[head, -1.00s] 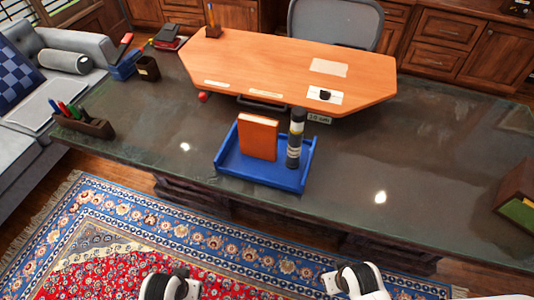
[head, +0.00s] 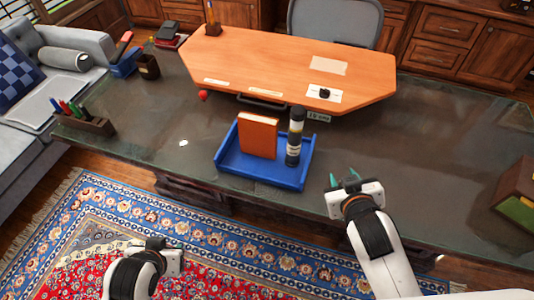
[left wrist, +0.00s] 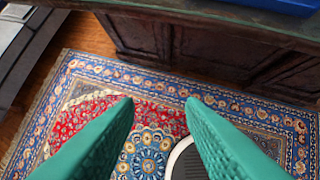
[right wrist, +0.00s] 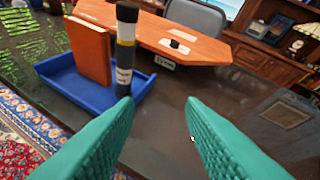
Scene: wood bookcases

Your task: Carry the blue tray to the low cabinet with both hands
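The blue tray (head: 262,172) sits on the dark stone desk top near its front edge. An orange book (head: 258,136) stands in it, with a dark cylinder with a pale band (head: 295,138) at its right. My right gripper (head: 344,180) is open and empty, to the right of the tray and apart from it. The tray also shows in the right wrist view (right wrist: 88,88), beyond the open fingers. My left gripper (left wrist: 160,105) is open and empty above the rug, in front of the desk. A corner of the tray (left wrist: 290,5) shows there. No low cabinet is clearly identifiable.
The desk (head: 400,150) carries a raised orange desk board (head: 280,65) behind the tray, a pen holder (head: 85,122) at left and a brown box (head: 515,195) at right. A patterned rug (head: 220,245) covers the floor before it. A grey sofa (head: 20,150) stands at left.

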